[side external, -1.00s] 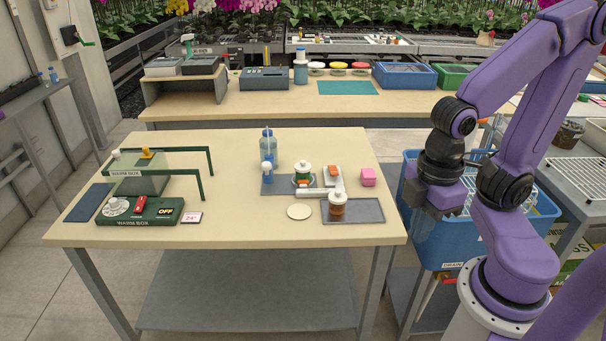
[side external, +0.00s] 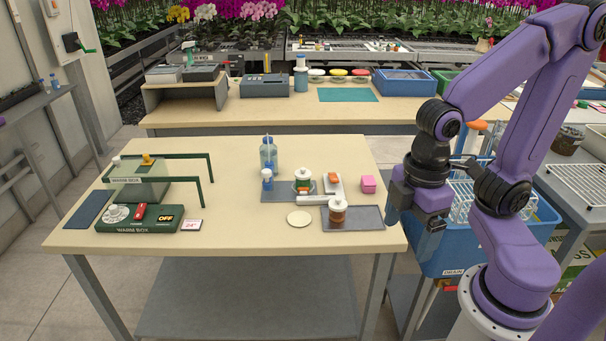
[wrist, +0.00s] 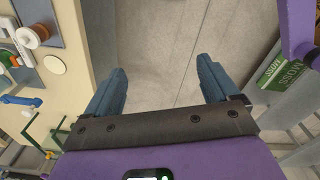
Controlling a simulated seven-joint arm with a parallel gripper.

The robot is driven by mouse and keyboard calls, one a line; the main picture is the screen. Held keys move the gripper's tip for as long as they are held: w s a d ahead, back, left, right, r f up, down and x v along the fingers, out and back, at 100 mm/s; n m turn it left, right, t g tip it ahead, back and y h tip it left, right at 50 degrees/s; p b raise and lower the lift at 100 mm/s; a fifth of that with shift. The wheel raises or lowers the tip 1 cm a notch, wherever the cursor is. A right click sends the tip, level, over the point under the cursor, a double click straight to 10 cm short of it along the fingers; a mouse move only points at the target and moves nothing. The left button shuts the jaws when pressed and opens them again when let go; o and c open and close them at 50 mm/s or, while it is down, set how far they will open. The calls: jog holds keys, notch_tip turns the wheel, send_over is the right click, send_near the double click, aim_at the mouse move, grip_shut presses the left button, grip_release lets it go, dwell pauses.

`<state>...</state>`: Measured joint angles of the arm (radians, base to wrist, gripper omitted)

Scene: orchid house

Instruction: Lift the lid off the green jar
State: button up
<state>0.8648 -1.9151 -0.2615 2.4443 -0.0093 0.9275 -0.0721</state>
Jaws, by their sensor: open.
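The green jar (side external: 303,186) stands upright on a grey mat on the wooden table, with its white knobbed lid (side external: 303,174) on it. A brown jar (side external: 338,215) with a white lid stands nearer, on a grey tray (side external: 370,218). It also shows at the upper left of the wrist view (wrist: 38,34). What seems to be the green jar is partly visible at the wrist view's left edge (wrist: 10,60). My gripper (wrist: 163,72) is open and empty, with floor between its fingers. In the side view it hangs right of the table, well apart from the jars.
A round cream disc (side external: 299,218) lies left of the tray. The warm box (side external: 138,218) is at left. A blue tub (side external: 460,258) is beside the table.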

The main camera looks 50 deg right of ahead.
jog(key=w+a+r+n+t+h, duration=0.1)
jog(key=w+r+n, duration=0.1)
jog(key=w, duration=1.2)
jog(key=w+a+r+n, duration=0.1)
jog(key=w+n, duration=0.1)
jog(key=w, duration=1.1)
jog(key=n+h, duration=0.2)
jog(key=n, duration=0.1)
send_over(303, 169)
jog(key=a, duration=0.2)
jog(key=shift+g, duration=0.3)
notch_tip(303, 169, down, 14)
jog(key=shift+s+f, duration=0.1)
jog(key=shift+f, duration=0.05)
jog(key=shift+d+x, duration=0.15)
jog(key=shift+x, duration=1.2)
jog(key=shift+d+x, duration=0.15)
jog(key=shift+x, duration=1.2)
jog(key=c, duration=1.1)
